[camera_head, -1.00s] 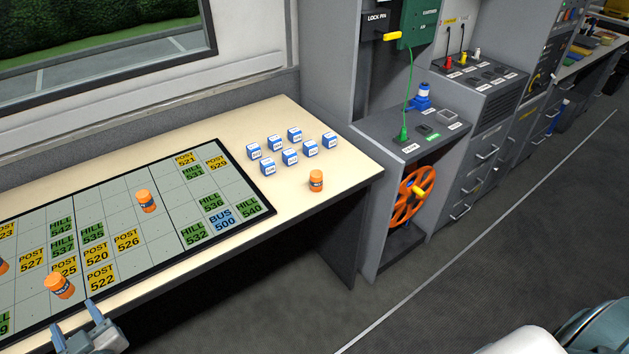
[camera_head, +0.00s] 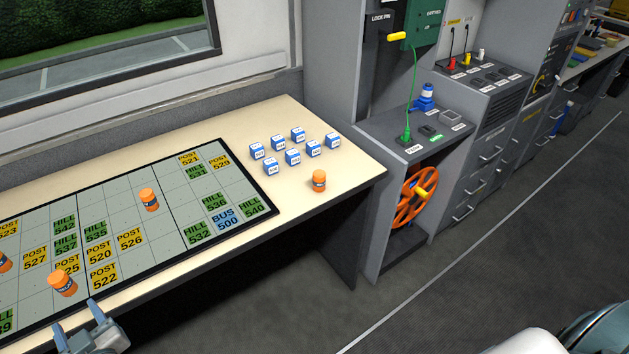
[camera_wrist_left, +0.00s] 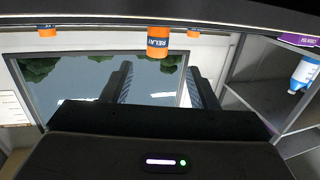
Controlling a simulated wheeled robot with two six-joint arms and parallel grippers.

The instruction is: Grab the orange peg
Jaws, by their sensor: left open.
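Several orange pegs with dark-lettered labels stand on the map board (camera_head: 115,205). The peg nearest my left gripper (camera_head: 78,318) is the orange peg (camera_head: 62,282) at the lower left. Another orange peg (camera_head: 149,199) is mid-board, one (camera_head: 4,262) is cut by the left edge, and one (camera_head: 319,181) stands on the bare table at the right. My left gripper is open and empty at the board's near edge. In the left wrist view, an orange peg (camera_wrist_left: 158,42) labelled RELAY shows beyond and between the open fingers, apart from them. I cannot tell which peg the task means.
Several blue-and-white cubes (camera_head: 292,157) stand on the table right of the board. The board carries flat yellow, green and blue labels. A grey cabinet (camera_head: 380,225) with an orange wheel (camera_head: 410,202) stands past the table's right end. The floor beyond is clear.

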